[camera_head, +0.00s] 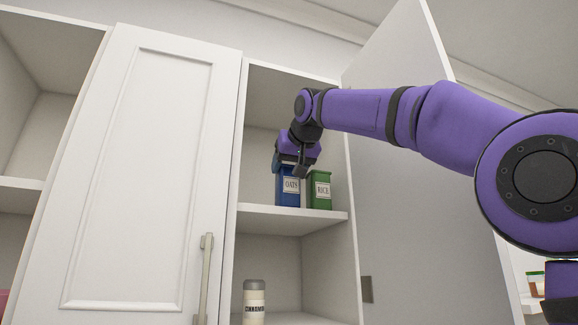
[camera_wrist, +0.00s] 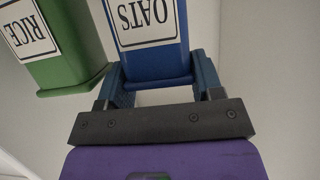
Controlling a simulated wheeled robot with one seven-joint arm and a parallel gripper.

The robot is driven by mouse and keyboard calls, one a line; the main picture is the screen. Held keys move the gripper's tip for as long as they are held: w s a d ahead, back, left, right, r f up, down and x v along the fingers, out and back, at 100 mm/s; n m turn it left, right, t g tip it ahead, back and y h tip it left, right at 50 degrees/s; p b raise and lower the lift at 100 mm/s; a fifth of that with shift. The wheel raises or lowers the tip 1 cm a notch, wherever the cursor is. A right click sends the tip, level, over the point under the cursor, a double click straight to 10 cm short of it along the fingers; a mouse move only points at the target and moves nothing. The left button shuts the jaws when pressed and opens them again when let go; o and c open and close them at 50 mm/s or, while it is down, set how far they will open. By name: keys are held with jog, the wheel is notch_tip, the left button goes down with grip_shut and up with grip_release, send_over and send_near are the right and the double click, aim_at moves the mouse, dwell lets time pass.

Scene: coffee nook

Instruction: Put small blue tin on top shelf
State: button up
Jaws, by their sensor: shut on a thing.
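The blue tin (camera_head: 288,188), labelled OATS, is upright in the open cupboard, at the level of the upper shelf (camera_head: 290,217). My gripper (camera_head: 296,168) reaches in from above and is shut on the blue tin. In the wrist view the gripper fingers (camera_wrist: 160,88) lie on both sides of the blue tin (camera_wrist: 153,62). I cannot tell whether its base touches the shelf.
A green RICE tin (camera_head: 320,190) stands close to the right of the blue tin. A cinnamon jar (camera_head: 254,301) stands lower down. The open cupboard door (camera_head: 415,200) is on the right, and a closed door (camera_head: 150,170) is on the left.

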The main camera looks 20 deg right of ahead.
jog(key=shift+f, duration=0.3)
jog(key=o, duration=1.5)
